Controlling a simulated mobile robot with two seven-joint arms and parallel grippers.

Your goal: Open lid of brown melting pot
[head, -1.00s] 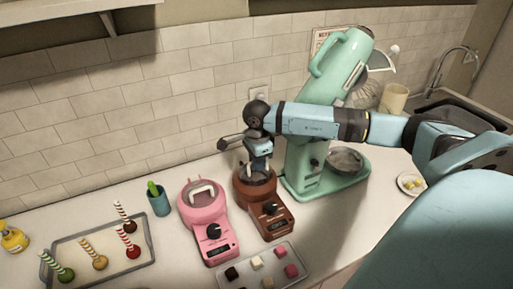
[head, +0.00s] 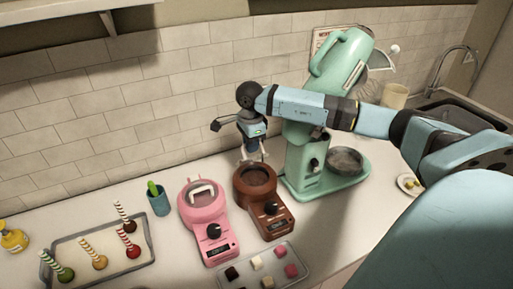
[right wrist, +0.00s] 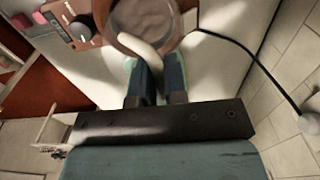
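The brown melting pot (head: 268,208) stands on the counter, with its round top (head: 258,177) showing grey-brown in the head view. The right wrist view shows its brown body and dark knob (right wrist: 80,27). My right gripper (head: 252,157) is over the pot's back rim. In the right wrist view, its fingers (right wrist: 155,82) close around a curved cream handle (right wrist: 138,43), beside the pot's round top. The handle appears to be the lid's. The lid's pane and exact angle are hard to make out, as the gripper covers the back rim. My left gripper is not in view.
A pink melting pot (head: 206,215) stands close on the left. A green stand mixer (head: 310,160) stands close on the right. A tray of small cubes (head: 247,279) lies in front. A teal cup (head: 159,201) and a tray of coated apples (head: 97,236) are further left.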

